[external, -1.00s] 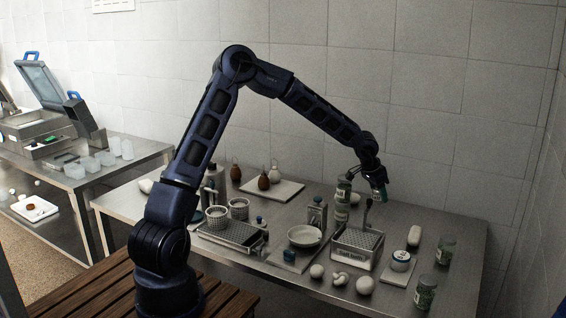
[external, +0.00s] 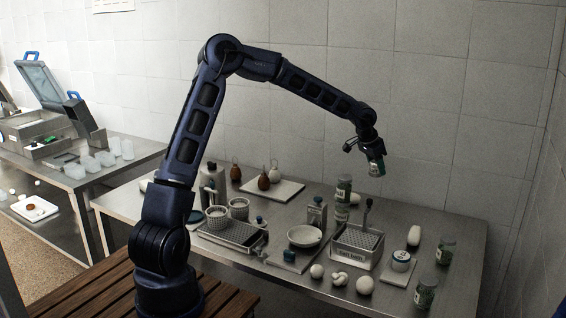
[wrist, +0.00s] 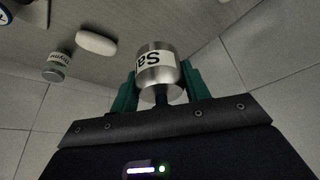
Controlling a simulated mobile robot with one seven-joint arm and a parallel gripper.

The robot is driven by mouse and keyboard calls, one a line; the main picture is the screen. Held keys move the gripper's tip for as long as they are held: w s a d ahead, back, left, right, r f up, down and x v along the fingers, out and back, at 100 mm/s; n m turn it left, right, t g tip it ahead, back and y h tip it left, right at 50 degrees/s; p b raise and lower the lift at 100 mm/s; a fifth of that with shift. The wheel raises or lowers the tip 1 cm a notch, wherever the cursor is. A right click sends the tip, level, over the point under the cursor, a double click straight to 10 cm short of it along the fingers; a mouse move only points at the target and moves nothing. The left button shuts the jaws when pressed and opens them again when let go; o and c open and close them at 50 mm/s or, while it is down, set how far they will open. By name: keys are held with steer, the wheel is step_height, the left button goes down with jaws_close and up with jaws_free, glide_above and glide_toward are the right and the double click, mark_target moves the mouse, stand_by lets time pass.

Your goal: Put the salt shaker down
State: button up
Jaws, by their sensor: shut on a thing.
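The salt shaker (wrist: 157,70) is a short metal cylinder with a white label reading "Sal" in the wrist view. The teal fingers of my gripper (wrist: 158,84) are shut on it from both sides. In the external view my gripper (external: 376,163) hangs in the air above the back right part of the steel table (external: 455,222), clear of the things below. The shaker is small and partly covered by the fingers there.
A perforated basket (external: 357,246) with an upright handle stands below my gripper. The back right tabletop is bare.

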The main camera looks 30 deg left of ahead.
steer(key=w+a+n+t+y, duration=0.1)
steer(key=w+a+n, duration=0.2)
steer(key=a, duration=1.8)
steer(key=w+a+n+y, duration=0.1)
steer(key=w+a+n, duration=0.2)
steer(key=a, duration=1.8)
steer(key=s+a+n, duration=0.1)
steer(key=s+a, duration=0.2)
steer(key=a, duration=0.6)
steer(key=s+a+n+y, duration=0.1)
steer(key=s+a, duration=0.2)
steer(key=a, duration=0.6)
steer(key=s+a+n, duration=0.1)
steer(key=s+a, duration=0.2)
steer(key=a, duration=0.5)
steer(key=s+a+n+g+y, duration=0.1)
steer(key=s+a+n+y, duration=0.4)
steer(key=s+a, duration=2.6)
steer(key=f, duration=0.6)
steer(key=f+n+h, duration=0.1)
steer(key=f, duration=0.6)
steer(key=s+d+f+h, duration=0.1)
steer(key=f, duration=0.5)
steer(key=shift+f+n, duration=0.4)
steer(key=shift+f, duration=0.15)
